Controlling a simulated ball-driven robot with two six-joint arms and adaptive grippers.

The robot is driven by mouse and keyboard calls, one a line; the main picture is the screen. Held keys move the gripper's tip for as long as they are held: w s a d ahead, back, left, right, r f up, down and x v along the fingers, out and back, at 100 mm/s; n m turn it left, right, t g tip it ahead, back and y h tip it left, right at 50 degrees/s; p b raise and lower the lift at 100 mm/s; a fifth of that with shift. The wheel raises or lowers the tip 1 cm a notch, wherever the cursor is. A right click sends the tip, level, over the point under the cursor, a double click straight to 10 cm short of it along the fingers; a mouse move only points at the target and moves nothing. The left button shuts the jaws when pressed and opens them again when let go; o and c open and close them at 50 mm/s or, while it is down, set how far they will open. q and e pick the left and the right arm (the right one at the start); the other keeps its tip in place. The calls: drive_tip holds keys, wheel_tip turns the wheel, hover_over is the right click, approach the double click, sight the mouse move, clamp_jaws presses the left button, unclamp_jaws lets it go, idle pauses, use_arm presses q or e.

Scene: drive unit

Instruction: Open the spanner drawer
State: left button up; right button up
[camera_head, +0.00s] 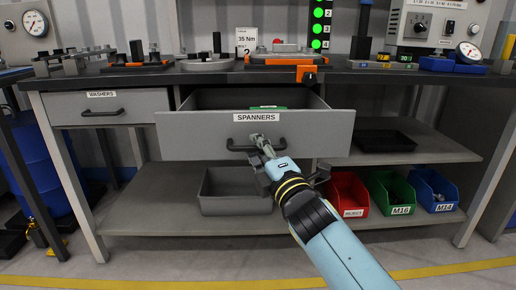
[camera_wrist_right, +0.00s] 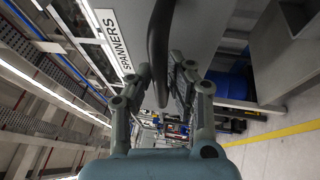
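The spanner drawer (camera_head: 190,134), a grey drawer labelled SPANNERS, is pulled well out from under the bench top, with a green item (camera_head: 268,108) visible inside. Its dark bar handle (camera_head: 240,147) is on the front, below the label. My right gripper (camera_head: 263,146) is at the right part of this handle. In the right wrist view the handle (camera_wrist_right: 159,45) runs between the two fingers of the gripper (camera_wrist_right: 160,78), which are closed in on both sides of it. My left gripper is not in view.
A shut WASHERS drawer (camera_head: 130,104) is at the left. Below are a grey bin (camera_head: 235,205) and red (camera_head: 348,194), green (camera_head: 391,192) and blue (camera_head: 433,190) bins on the lower shelf (camera_head: 150,215). Gauges and fixtures stand on the bench top (camera_head: 210,77).

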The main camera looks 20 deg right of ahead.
drive_tip(key=shift+o, duration=1.4)
drive_tip(key=shift+f, duration=0.1)
drive_tip(key=v, duration=1.2)
